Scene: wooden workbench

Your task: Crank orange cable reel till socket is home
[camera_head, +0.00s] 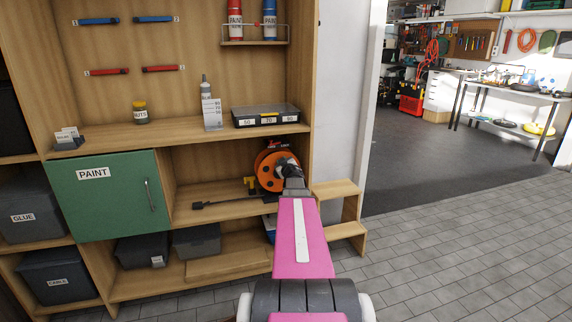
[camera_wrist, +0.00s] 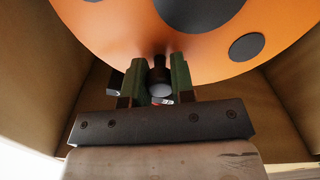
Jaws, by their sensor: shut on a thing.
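The orange cable reel (camera_head: 268,172) stands on the middle shelf, its lower right partly hidden by my arm. Its orange disc with dark round spots fills the top of the wrist view (camera_wrist: 112,38). My gripper (camera_wrist: 158,80) is shut on the reel's dark crank handle (camera_wrist: 159,64), with one green-padded finger on each side of it, at the disc's lower part. A dark cable (camera_head: 235,202) lies along the shelf to the left of the reel. A dark block at its left end (camera_head: 198,205), apart from the reel, looks like the socket.
A small yellow piece (camera_head: 251,184) stands at the reel's left. The green PAINT cabinet door (camera_head: 108,200) is left of the bay. A black case (camera_head: 266,116) sits on the shelf above. Wooden steps (camera_head: 338,188) stand at right; floor beyond is open.

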